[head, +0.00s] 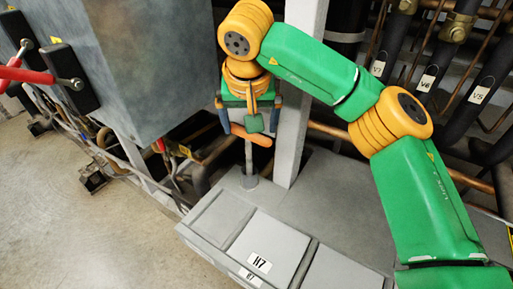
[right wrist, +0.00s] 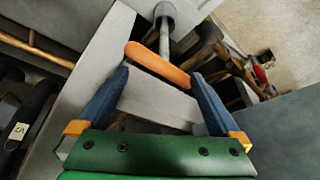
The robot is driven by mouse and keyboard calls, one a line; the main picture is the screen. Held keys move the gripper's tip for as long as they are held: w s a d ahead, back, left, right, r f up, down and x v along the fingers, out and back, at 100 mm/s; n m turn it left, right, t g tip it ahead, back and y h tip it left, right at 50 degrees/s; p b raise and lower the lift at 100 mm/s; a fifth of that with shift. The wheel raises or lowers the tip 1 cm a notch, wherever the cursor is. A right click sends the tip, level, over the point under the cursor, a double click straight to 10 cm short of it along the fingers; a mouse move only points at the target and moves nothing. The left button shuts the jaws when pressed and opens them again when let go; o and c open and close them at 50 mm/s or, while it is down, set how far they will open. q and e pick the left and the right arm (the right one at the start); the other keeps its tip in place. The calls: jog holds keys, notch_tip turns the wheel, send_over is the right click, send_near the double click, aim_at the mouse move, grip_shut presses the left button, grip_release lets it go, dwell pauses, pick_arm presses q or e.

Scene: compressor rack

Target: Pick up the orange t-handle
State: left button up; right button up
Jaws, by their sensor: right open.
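The orange t-handle (head: 262,140) is an orange crossbar on top of an upright grey metal rod, standing on a grey ledge in the head view. In the right wrist view the t-handle (right wrist: 157,64) lies just beyond and between the fingertips, its bar running across the gap from one finger to the other. My right gripper (head: 250,129) is open above the t-handle, with its two blue fingers on either side. The right gripper (right wrist: 161,75) in the wrist view holds nothing. Whether a finger touches the bar I cannot tell. My left gripper is not in view.
A grey post (head: 296,110) rises close to the right of the t-handle. A large grey cabinet (head: 160,70) with red-handled levers (head: 28,75) stands at the left. Grey panels labelled H7 (head: 262,250) lie in front. Labelled dark pipes (head: 433,70) fill the back right.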

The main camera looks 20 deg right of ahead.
aim_at(250, 141)
jog(key=f, duration=0.1)
jog(key=f+p, duration=0.1)
jog(key=f, duration=0.3)
jog(key=shift+w+d+f+p, duration=0.15)
jog(key=shift+w+d+p, duration=0.15)
jog(key=shift+w, duration=0.05)
jog(key=shift+w+d+f, duration=0.1)
jog(key=shift+w+f, duration=0.05)
grip_shut()
jog(key=shift+a, duration=0.25)
jog(key=shift+a, duration=0.1)
jog(key=shift+r, duration=0.2)
